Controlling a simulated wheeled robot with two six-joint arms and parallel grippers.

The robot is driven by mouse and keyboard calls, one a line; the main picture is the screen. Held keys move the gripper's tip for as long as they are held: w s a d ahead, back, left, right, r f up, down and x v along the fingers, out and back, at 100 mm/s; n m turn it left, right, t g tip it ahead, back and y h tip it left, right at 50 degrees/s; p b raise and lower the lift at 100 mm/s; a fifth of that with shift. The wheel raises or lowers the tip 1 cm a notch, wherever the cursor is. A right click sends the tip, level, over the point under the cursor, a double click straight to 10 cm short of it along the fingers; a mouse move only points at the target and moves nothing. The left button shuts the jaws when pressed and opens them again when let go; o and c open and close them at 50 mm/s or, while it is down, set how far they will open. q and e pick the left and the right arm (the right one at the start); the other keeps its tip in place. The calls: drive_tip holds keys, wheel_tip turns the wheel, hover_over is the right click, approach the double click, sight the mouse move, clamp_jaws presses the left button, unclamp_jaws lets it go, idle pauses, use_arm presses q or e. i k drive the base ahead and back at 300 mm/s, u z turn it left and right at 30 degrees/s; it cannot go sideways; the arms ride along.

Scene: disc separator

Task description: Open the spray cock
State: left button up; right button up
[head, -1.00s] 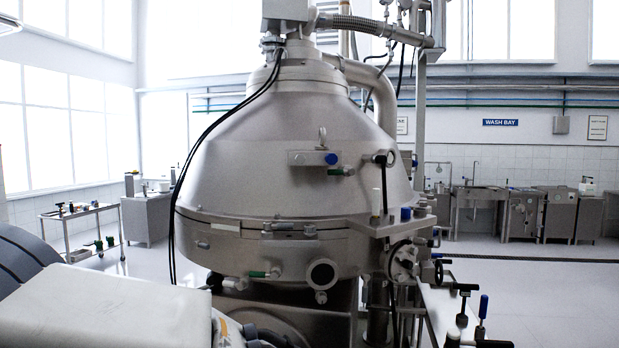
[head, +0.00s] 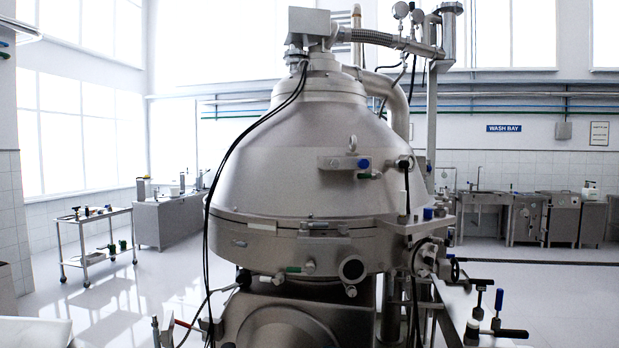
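The steel separator (head: 300,150) stands in the middle of the head view. I cannot tell which of its fittings is the spray cock. Another green-handled fitting (head: 294,269) sits below the bowl rim, left of a round port (head: 352,269). A red-handled lever (head: 184,324) shows at the lower left, and a blue upright handle (head: 499,299) with black handles beside it at the lower right. Neither gripper is in view.
A wheeled cart (head: 95,238) with small tools stands at the left. Steel cabinets and a sink (head: 482,192) line the back wall at the right. Black cables (head: 233,150) hang down the separator's left side. Pale floor is open between cart and separator.

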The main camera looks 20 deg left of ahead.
sight(378, 175)
drive_tip(key=u, duration=0.1)
drive_tip(key=i, duration=0.9)
